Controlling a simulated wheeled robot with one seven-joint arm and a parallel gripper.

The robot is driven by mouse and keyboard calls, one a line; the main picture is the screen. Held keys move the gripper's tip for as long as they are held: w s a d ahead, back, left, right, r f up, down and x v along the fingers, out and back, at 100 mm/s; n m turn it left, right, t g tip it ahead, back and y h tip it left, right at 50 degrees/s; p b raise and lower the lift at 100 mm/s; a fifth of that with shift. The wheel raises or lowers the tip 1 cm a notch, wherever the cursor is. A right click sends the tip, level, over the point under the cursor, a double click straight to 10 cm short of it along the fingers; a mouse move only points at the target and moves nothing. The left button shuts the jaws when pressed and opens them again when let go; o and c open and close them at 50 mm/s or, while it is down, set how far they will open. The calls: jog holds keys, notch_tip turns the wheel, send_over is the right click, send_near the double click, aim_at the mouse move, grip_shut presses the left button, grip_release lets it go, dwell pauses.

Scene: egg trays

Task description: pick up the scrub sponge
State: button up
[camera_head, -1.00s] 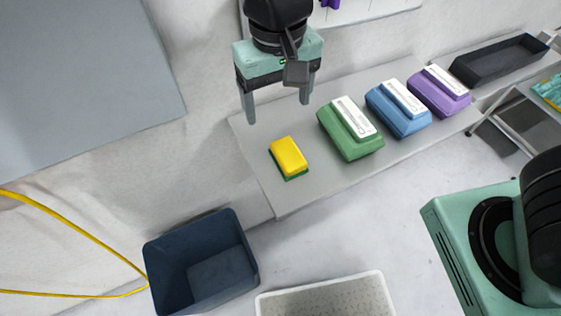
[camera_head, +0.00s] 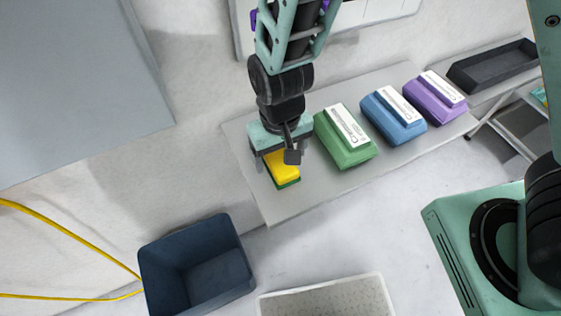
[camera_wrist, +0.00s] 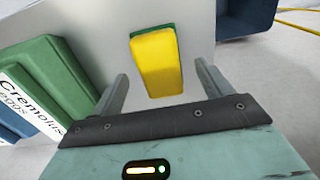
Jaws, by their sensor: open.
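The scrub sponge (camera_head: 284,169) is yellow with a green pad underneath and lies on the grey shelf (camera_head: 310,195), near its left end. In the wrist view the sponge (camera_wrist: 158,62) appears ahead of and between the two fingers. My gripper (camera_head: 282,164) is over the sponge in the head view, pointing down, and partly hides it. The fingers of my gripper (camera_wrist: 163,83) are apart with nothing held between them. I cannot tell exactly how far the fingertips are above the shelf.
A green egg carton (camera_head: 342,148) stands just right of the sponge, with blue (camera_head: 390,120) and purple (camera_head: 437,103) ones beyond. A black tray (camera_head: 495,68) is at the far right. A dark blue bin (camera_head: 165,275) and a pale tray (camera_head: 330,298) are below the shelf.

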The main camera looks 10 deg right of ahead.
aim_at(280, 161)
jog(key=shift+f, duration=1.35)
jog(key=c, duration=1.1)
notch_tip(280, 161, up, 10)
jog(key=shift+r, duration=0.1)
jog(key=o, duration=0.5)
jog(key=shift+c, duration=0.2)
jog(key=c, duration=0.3)
jog(key=shift+s, duration=0.1)
jog(key=shift+c, duration=0.2)
